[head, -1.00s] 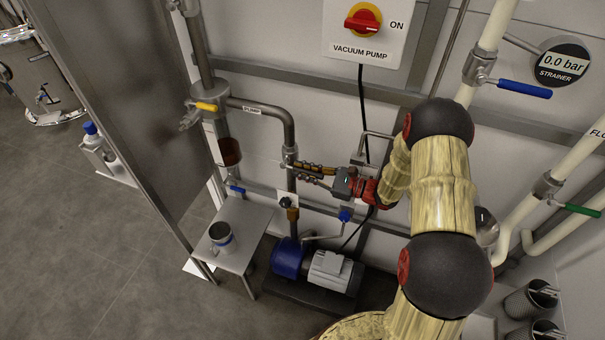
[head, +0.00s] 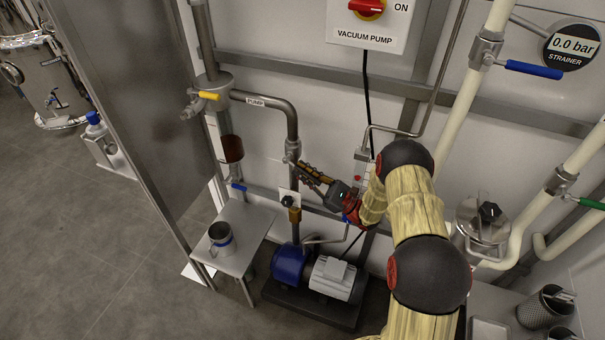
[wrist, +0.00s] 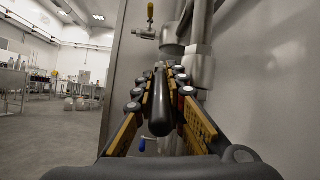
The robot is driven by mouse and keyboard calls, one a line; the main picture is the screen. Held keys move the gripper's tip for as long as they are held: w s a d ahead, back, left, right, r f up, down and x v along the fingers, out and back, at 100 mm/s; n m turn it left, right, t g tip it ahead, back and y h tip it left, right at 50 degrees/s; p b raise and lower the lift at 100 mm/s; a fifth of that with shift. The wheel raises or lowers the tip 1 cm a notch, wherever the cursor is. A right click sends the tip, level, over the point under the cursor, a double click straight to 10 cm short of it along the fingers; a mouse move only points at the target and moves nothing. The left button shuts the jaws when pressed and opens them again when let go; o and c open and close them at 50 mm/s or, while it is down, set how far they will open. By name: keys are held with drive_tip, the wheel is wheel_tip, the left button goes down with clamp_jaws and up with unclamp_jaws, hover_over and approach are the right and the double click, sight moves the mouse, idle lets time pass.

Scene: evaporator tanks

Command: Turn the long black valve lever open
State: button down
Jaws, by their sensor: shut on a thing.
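The long black valve lever (wrist: 158,113) runs lengthwise between the two fingers in the wrist view, its rounded end towards the camera. My gripper (head: 304,171) is shut on it, with yellow-padded fingers on both sides; the fingers also show in the wrist view (wrist: 168,72). In the head view the gripper reaches up and left to the valve (head: 292,150) on the vertical steel pipe below the PUMP label. There the fingers mostly hide the lever, and I cannot make out its full length.
A steel panel (head: 130,110) stands left of the pipes. A small table (head: 255,222) with a metal cup (head: 220,238) is below left. The blue and grey pump (head: 332,277) sits on the floor under the valve. Wall pipes with a blue-handled valve (head: 534,69) are at right.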

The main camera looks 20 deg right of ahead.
idle(0.3)
drive_tip(key=c, duration=1.9)
unclamp_jaws()
drive_tip(key=shift+o, duration=0.5)
drive_tip(key=shift+d+r, duration=0.1)
drive_tip(key=shift+d, duration=0.1)
